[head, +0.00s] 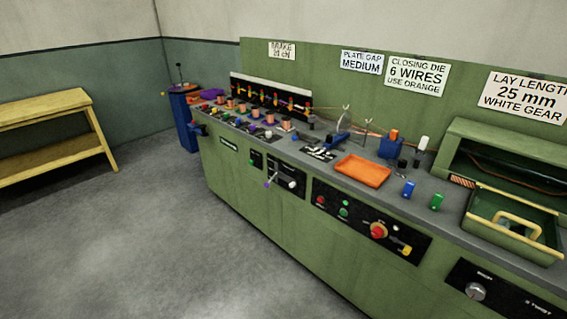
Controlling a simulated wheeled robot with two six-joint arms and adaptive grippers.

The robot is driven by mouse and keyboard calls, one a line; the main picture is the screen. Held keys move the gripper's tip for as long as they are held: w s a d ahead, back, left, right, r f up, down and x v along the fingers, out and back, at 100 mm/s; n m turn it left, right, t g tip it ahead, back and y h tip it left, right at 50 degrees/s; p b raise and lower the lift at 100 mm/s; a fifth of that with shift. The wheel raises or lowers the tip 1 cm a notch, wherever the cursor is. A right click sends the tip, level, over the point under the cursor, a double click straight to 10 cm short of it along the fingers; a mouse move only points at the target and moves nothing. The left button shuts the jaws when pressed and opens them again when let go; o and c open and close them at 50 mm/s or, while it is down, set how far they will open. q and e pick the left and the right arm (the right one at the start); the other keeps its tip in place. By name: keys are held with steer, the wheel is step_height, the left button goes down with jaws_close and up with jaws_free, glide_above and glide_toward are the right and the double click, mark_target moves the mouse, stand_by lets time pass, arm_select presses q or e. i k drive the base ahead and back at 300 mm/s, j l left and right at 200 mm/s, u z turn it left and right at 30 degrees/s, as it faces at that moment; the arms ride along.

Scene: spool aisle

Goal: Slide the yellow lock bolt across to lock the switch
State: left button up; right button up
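The yellow lock bolt (400,246) sits on the black control panel (330,208) on the front of the green machine. The two are close together, but at this size I cannot tell whether the bolt engages the switch. Neither of my grippers is in view.
Red and green buttons share the panel. A green drawer (510,228) with a yellow handle is at right. Floor (190,240) in front is clear.

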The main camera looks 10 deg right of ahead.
mark_target(406, 249)
steer(key=z, duration=1.35)
